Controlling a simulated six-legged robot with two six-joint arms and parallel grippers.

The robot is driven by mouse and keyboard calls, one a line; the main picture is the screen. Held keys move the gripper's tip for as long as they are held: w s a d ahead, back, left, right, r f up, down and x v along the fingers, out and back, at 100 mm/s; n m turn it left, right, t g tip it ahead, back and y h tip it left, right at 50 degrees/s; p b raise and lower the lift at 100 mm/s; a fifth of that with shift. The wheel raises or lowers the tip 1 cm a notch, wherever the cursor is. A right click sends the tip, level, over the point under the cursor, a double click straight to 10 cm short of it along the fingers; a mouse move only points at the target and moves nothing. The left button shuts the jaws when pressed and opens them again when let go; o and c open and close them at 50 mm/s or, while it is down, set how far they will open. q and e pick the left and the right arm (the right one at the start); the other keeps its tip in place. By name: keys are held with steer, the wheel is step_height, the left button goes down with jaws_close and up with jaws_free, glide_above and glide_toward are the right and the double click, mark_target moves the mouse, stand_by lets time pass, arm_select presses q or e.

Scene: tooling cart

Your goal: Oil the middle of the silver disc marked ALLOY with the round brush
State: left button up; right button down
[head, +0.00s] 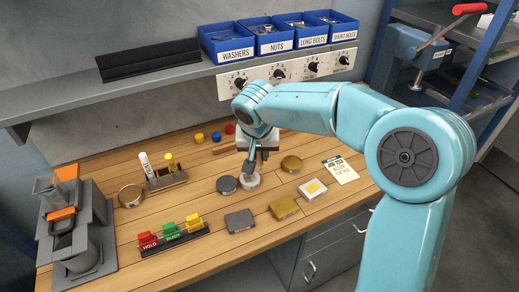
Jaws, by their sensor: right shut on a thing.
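My right gripper (254,157) reaches down from the right over the bench. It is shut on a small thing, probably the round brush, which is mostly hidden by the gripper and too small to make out. Its lower end is at or just above a pale silver disc (249,182); I cannot tell whether they touch. A darker grey disc (226,185) lies just left of it. Brass-coloured discs lie to the right (291,164) and far left (131,196). No ALLOY marking is readable on any disc. My left gripper is not in view.
Square blocks, grey (240,221), brass (284,208) and pale with yellow (312,189), lie in front. A rack (166,181) holds upright tools. Blue bins (229,44) sit above.

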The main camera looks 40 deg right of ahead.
steer(key=shift+f+b, duration=0.35)
steer(key=shift+f, duration=0.4)
steer(key=shift+w+a+f+b, duration=0.15)
steer(key=shift+f+b, duration=0.25)
steer(key=shift+f, duration=0.3)
steer(key=shift+r, duration=0.15)
steer(key=shift+a, duration=0.2)
steer(key=shift+w+a+p, duration=0.2)
steer(key=shift+w+a, duration=0.1)
steer(key=shift+a, duration=0.5)
steer(key=shift+w+a+p, duration=0.15)
steer(key=shift+w+a, duration=0.1)
steer(key=shift+a, duration=0.5)
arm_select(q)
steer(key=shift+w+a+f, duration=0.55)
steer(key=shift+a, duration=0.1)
arm_select(e)
steer(key=shift+a, duration=0.2)
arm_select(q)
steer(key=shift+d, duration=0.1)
